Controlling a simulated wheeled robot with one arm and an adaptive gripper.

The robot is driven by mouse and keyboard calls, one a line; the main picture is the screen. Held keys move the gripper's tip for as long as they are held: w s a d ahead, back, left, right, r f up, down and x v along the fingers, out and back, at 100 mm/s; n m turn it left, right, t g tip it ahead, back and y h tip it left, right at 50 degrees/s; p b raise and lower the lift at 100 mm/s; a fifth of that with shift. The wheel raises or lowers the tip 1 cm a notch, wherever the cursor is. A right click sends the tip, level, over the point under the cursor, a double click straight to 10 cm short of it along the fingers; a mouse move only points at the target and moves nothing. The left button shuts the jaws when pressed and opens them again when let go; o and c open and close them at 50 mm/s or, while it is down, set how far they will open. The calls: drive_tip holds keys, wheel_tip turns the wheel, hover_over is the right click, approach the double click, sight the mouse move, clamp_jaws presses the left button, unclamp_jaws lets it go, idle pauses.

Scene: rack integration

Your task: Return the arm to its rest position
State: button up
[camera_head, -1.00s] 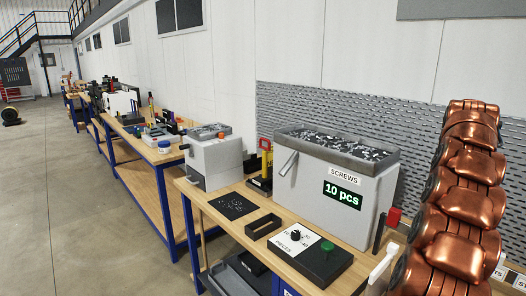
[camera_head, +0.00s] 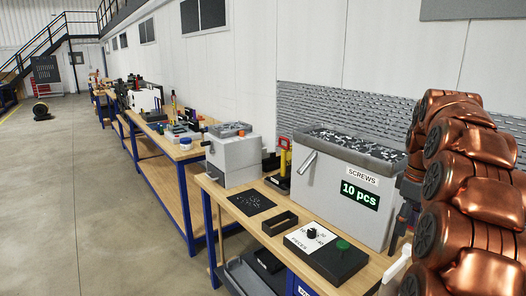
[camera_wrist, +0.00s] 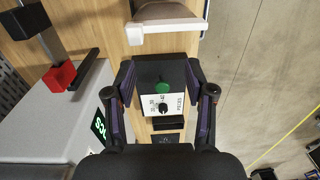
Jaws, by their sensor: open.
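My copper-coloured arm (camera_head: 460,190) is folded up at the right side of the head view, in front of the wall panel. My gripper (camera_wrist: 162,95) shows in the wrist view, with its two dark fingers spread apart and nothing between them. It hangs above the workbench. Below the gap lies the control box with a green button and a dial, which also shows in the head view (camera_head: 343,268). In the head view the gripper's fingers cannot be made out behind the arm.
The grey screw dispenser (camera_head: 325,195) reading "10 pcs" stands on the wooden bench (camera_head: 228,190) close to my arm. A smaller grey dispenser (camera_head: 232,160) and a black tray (camera_head: 279,223) are to its left. Open concrete floor (camera_head: 70,200) lies at left.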

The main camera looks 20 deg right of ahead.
drive_tip(key=s+a+f+m, duration=0.1)
drive_tip(key=s+a, duration=0.2)
drive_tip(key=a, duration=0.8)
drive_tip(key=s+a+f, duration=0.1)
drive_tip(key=s+a, duration=0.2)
drive_tip(key=a, duration=0.7)
drive_tip(key=s+a+f+m, duration=0.1)
drive_tip(key=s+a+f, duration=0.3)
drive_tip(key=s, duration=0.5)
drive_tip(key=s+a+f+m+g, duration=0.1)
drive_tip(key=s+a+f+m, duration=0.1)
drive_tip(key=s+a+f, duration=0.3)
drive_tip(key=s+a, duration=0.3)
drive_tip(key=s, duration=0.1)
drive_tip(key=shift+s+f+g, duration=0.25)
drive_tip(key=shift+g, duration=0.05)
